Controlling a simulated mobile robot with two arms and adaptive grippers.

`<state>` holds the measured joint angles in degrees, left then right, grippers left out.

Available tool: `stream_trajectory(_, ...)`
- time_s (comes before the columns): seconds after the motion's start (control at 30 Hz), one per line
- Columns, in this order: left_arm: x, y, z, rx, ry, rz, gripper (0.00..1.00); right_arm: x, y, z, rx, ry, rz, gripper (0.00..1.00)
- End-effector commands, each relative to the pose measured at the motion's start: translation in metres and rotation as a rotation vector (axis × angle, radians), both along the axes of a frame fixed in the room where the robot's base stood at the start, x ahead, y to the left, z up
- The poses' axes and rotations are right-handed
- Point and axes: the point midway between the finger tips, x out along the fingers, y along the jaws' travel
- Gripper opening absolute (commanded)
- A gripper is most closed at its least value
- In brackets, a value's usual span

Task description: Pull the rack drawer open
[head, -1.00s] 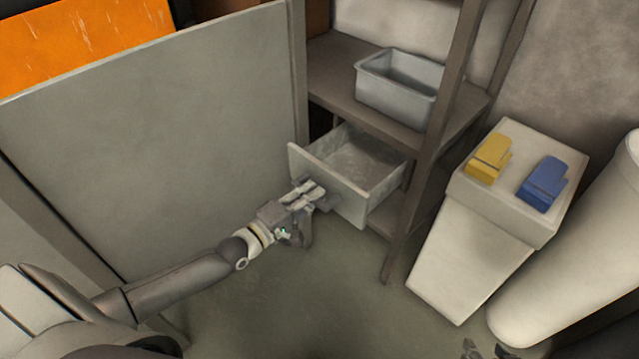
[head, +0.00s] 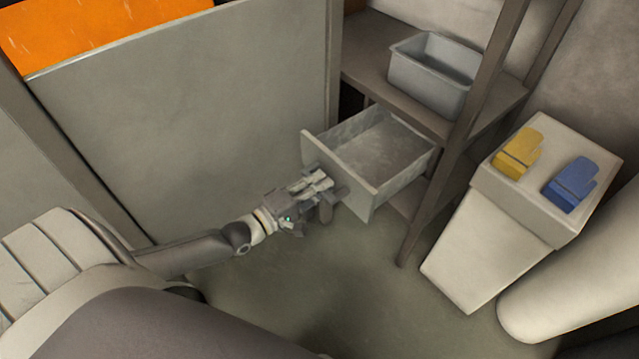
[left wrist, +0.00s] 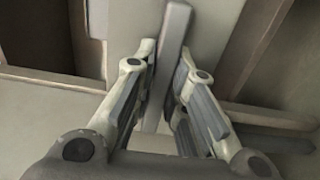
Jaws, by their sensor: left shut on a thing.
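The rack drawer (head: 352,176) is a grey box drawer under the shelf of the brown rack. It stands pulled well out, and its inside looks empty. My left gripper (head: 322,186) is at the front of the drawer, shut on its handle. In the left wrist view the grey handle bar (left wrist: 173,45) runs between the two fingers (left wrist: 160,95). The fingers hide part of the handle. My right gripper is not in view.
A grey metal bin (head: 432,75) stands on the rack shelf (head: 385,78) above the drawer. A pale pedestal (head: 475,240) at right carries a yellow clip-like piece (head: 518,153) and a blue one (head: 570,184). A large grey panel (head: 190,120) stands at left. Floor before the drawer is clear.

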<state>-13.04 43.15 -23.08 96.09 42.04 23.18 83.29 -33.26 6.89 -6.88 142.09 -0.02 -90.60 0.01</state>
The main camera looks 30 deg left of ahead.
Motion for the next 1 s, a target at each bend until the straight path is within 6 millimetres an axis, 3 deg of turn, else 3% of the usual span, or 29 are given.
stream_trajectory(0.07,0.0,0.0,-0.001,0.002,0.002,0.0,0.0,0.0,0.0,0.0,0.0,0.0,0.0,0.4)
stream_trajectory(0.1,0.0,0.0,-0.001,0.002,0.003,0.0,0.14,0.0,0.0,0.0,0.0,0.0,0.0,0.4)
stream_trajectory(0.27,0.0,0.0,-0.001,0.002,0.002,0.0,0.35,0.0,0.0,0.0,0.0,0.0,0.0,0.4)
stream_trajectory(0.67,-0.004,0.001,-0.001,0.001,0.002,0.0,0.36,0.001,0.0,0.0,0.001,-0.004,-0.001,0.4)
stream_trajectory(1.0,-0.05,0.018,-0.001,0.004,0.005,-0.001,0.36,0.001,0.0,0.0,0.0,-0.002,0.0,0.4)
